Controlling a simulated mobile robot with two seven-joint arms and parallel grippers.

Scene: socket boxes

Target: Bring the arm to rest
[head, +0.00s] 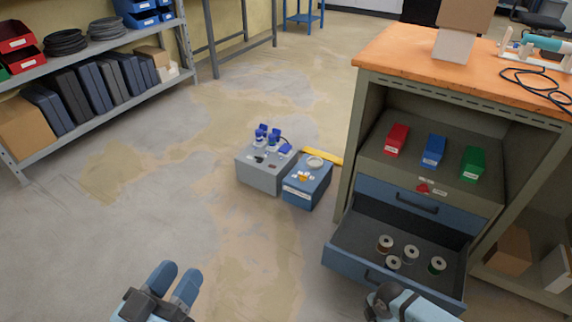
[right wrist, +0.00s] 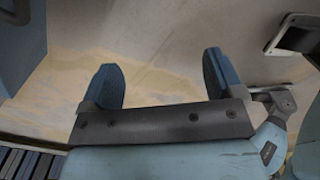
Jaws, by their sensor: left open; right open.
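My left gripper (head: 174,284) is at the bottom left of the head view, over bare floor. Its two blue fingers are apart and nothing is between them. My right arm shows at the bottom right of the head view, in front of the open drawer (head: 345,254); its fingers cannot be made out there. In the right wrist view my right gripper (right wrist: 162,80) is open, with its two blue fingers wide apart and only floor between them.
The open drawer of the orange-topped workbench (head: 400,55) holds several spools. Red (head: 396,139), blue (head: 434,151) and green (head: 473,163) boxes sit above it. A grey box (head: 259,177) and a blue box (head: 306,192) stand on the floor. Left floor is clear beside the shelf (head: 100,110).

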